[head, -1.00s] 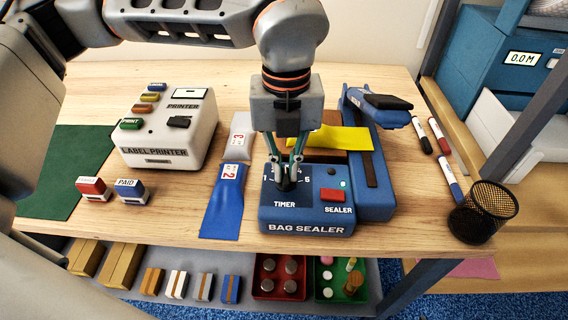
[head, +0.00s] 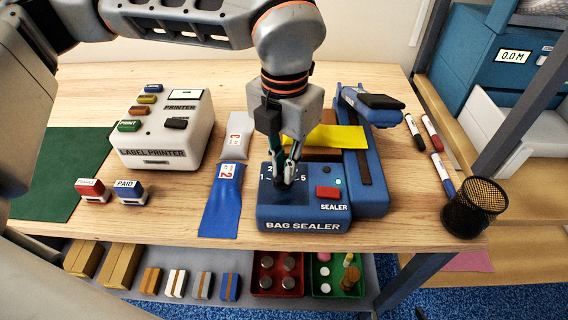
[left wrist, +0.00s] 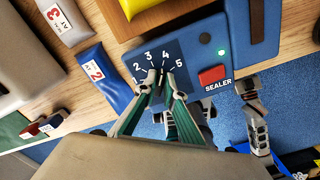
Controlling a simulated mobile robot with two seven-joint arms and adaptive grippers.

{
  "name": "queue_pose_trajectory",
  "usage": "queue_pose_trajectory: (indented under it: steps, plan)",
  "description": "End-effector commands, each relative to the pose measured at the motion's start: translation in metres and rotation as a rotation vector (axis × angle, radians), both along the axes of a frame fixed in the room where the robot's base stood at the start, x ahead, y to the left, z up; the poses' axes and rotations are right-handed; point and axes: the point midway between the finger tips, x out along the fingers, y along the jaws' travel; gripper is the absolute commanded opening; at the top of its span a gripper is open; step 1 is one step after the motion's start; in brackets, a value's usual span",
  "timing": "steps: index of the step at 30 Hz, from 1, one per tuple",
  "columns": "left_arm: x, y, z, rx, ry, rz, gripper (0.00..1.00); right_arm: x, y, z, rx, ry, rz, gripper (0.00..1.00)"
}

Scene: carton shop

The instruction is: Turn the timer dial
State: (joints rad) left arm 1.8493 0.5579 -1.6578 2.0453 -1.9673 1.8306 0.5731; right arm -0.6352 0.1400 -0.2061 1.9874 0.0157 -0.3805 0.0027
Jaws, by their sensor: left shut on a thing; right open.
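The blue bag sealer (head: 302,211) stands at the table's front. Its dark timer panel carries white numerals 1 to 5, clearest in the left wrist view (left wrist: 172,56). My left gripper (head: 288,178) points down at the panel, its fingertips shut on the timer dial; it also shows in the left wrist view (left wrist: 163,84). The fingers cover most of the dial, so its setting cannot be read surely. The red SEALER button (head: 328,192) is right of the dial, with a small lit green lamp (left wrist: 221,53) nearby.
A blue pouch (head: 223,196) and a grey pouch (head: 236,134) lie left of the sealer. A yellow piece (head: 325,137) lies behind the panel. The label printer (head: 170,130) and two stamps stand further left. Markers and a mesh cup (head: 474,207) are at the right.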

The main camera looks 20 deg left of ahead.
Motion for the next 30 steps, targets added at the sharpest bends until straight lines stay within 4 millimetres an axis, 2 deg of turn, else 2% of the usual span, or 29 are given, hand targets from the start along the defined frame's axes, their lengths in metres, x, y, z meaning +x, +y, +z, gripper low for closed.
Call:
queue_pose_trajectory:
  steps: [16, 18, 30]
  plan:
    - [0.0, -0.0003, 0.001, 0.0, -0.001, -0.025, 0.0, -0.002, 0.0006, 0.0016, 0.002, 0.001, 0.0, 0.7]
    - [0.0, -0.0002, 0.001, 0.0, -0.001, -0.025, 0.24, -0.0018, 0.0005, 0.002, 0.002, 0.0, 0.0, 0.7]
    - [0.0003, -0.0001, 0.0029, 0.0, -0.001, -0.024, 0.26, 0.0011, -0.0017, 0.0024, -0.003, -0.005, 0.0, 0.7]
